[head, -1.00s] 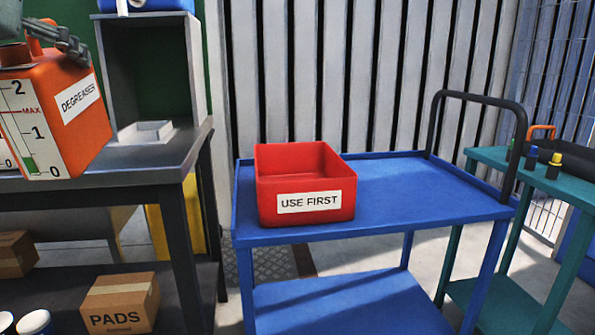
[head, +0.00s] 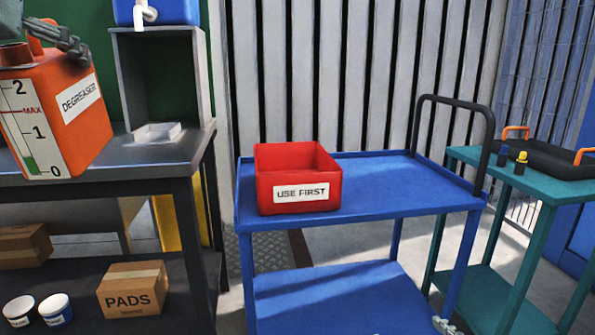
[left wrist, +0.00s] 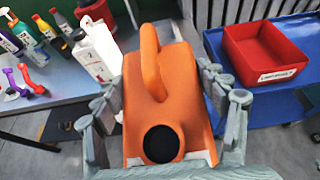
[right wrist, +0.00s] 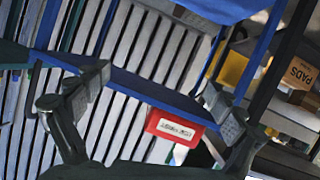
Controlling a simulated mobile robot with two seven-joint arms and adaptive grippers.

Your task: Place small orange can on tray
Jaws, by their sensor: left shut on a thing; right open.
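The orange can (head: 70,120), labelled DEGREASER with a level scale, is at the left of the head view. My left gripper (head: 65,38) is shut on it near its top handle. In the left wrist view the can (left wrist: 150,100) sits between the two fingers of my left gripper (left wrist: 162,108), upper side and dark round cap towards the camera. A black tray (head: 550,160) with orange handles lies on the teal cart (head: 515,182) at the right. My right gripper (right wrist: 158,95) is open and empty; its fingertips just show at the head view's bottom edge.
A red USE FIRST bin (head: 300,192) stands on the blue cart (head: 390,185), between can and tray. The cart's black handle (head: 455,100) rises before the teal cart. Small blue-capped and yellow-capped bottles (head: 520,162) stand near the tray. A grey workbench (head: 130,165) is at left.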

